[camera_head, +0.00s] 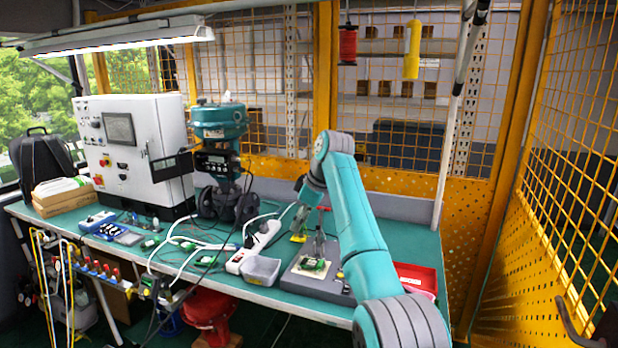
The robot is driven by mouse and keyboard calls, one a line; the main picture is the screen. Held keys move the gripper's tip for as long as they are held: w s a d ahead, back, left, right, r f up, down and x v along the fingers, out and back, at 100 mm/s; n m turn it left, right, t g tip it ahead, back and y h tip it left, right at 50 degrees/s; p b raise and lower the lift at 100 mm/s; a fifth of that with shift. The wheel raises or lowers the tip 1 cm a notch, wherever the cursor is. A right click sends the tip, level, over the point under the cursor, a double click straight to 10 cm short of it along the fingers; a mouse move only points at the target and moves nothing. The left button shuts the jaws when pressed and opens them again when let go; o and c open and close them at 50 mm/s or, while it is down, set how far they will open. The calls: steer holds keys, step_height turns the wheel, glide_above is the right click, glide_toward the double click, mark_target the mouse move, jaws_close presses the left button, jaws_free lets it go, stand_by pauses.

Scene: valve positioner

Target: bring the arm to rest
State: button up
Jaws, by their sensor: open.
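My arm, teal with grey joints (353,205), rises from the lower right to a high elbow and then folds down over the bench. My gripper (301,226) is a small dark shape at its far end, beside the upper arm and above the green bench top. It is open, and I see nothing held in it. The valve positioner unit (220,125), teal with a dark gauge block, stands on the bench to the left, clear of my gripper.
A grey fixture plate (308,281) with a green board lies in front of the gripper. A grey tray (261,270), a white power strip (254,247) and loose cables lie left. A red bin (416,278) is right. A white control cabinet (132,150) and yellow mesh fence (575,150) bound the space.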

steer(key=s+d+f+m+t, duration=0.1)
steer(key=s+d+f+m, duration=0.15)
steer(key=f, duration=1.25)
steer(key=s+d+f+m+t, duration=0.2)
steer(key=d+f, duration=0.1)
steer(key=f, duration=1.3)
steer(key=s+d+f+m+t+h, duration=0.15)
steer(key=s+d+f, duration=0.25)
steer(key=s+f, duration=0.55)
steer(key=s+d+f+m+t, duration=0.2)
steer(key=s+d+f, duration=0.1)
steer(key=s+f, duration=0.7)
steer(key=s+d+r+m+t+h, duration=0.1)
steer(key=s+d+r+m, duration=0.15)
steer(key=s, duration=1.15)
steer(key=s+d+r+m+t+h, duration=0.15)
steer(key=s+d, duration=0.25)
steer(key=s, duration=1)
steer(key=s+d+r+m+t, duration=0.1)
steer(key=s+r+m+t, duration=0.1)
steer(key=s+r, duration=1.7)
step_height(320, 180, up, 2)
steer(key=shift+s+d+r+t, duration=0.2)
steer(key=shift+s+d+t, duration=0.15)
steer(key=shift+t, duration=0.35)
